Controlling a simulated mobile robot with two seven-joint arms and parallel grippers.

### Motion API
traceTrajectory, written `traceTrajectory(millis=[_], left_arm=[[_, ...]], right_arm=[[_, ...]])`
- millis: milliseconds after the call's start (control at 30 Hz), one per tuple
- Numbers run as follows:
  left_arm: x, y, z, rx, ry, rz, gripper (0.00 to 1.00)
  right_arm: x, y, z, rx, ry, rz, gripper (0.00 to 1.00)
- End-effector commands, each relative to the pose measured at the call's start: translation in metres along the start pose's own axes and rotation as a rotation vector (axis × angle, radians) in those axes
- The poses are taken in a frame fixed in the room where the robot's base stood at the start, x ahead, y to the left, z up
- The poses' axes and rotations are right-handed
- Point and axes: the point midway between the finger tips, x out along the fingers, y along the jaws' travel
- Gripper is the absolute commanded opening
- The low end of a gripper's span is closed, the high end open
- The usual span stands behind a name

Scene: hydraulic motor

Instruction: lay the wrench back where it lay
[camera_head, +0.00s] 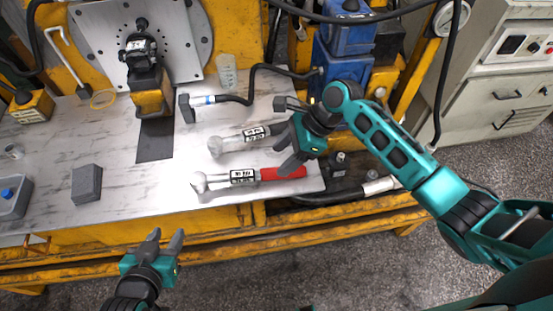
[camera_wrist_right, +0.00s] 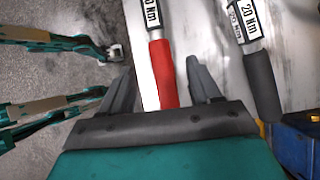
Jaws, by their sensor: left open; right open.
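A torque wrench with a red handle (camera_head: 283,173) lies on the grey worktop near its front edge, its head to the left. A second wrench with a dark handle and a pale head (camera_head: 232,143) lies behind it. My right gripper (camera_head: 280,136) is open and empty above the two handles and partly covers the dark one. In the right wrist view the red handle (camera_wrist_right: 162,75) shows between the open fingers, with no visible grip; the dark handle (camera_wrist_right: 262,95) is outside them, to the right. My left gripper (camera_head: 165,238) is open and empty in front of the table.
A dark block (camera_head: 87,184) lies on the left of the worktop (camera_head: 130,195). A black-hosed tool (camera_head: 187,108) and a clear cup (camera_head: 227,70) stand further back. A blue machine (camera_head: 343,60) is at the back right.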

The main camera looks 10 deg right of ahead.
Motion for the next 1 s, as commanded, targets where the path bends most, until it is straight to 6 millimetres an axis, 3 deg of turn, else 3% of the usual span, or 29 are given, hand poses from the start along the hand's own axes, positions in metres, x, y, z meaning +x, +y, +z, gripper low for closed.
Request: traceTrajectory(millis=[33, 200, 467, 567, 667, 800, 1000], left_arm=[[-0.003, 0.0, -0.005, 0.0, 0.0, 0.0, 0.43], [-0.007, 0.0, -0.01, 0.0, 0.0, 0.0, 0.43], [-0.01, 0.0, -0.013, -0.001, -0.002, 0.001, 0.43], [-0.011, 0.0, -0.012, -0.001, -0.004, 0.001, 0.43], [-0.011, 0.001, -0.011, -0.001, -0.004, 0.001, 0.43], [-0.011, 0.001, -0.011, -0.001, -0.004, 0.001, 0.43], [-0.011, 0.001, -0.011, -0.001, -0.005, 0.001, 0.43]], right_arm=[[-0.015, 0.0, 0.001, 0.0, 0.0, -0.003, 0.62], [-0.049, 0.0, 0.001, 0.001, 0.0, -0.002, 0.62], [-0.075, 0.001, 0.0, -0.006, -0.001, -0.003, 0.62], [-0.066, 0.003, -0.004, -0.065, -0.001, -0.032, 0.62], [-0.045, 0.008, -0.013, -0.211, 0.01, -0.11, 0.62], [-0.014, 0.019, -0.031, -0.519, 0.086, -0.269, 0.62], [0.006, 0.039, -0.053, -0.938, 0.284, -0.43, 0.62]])
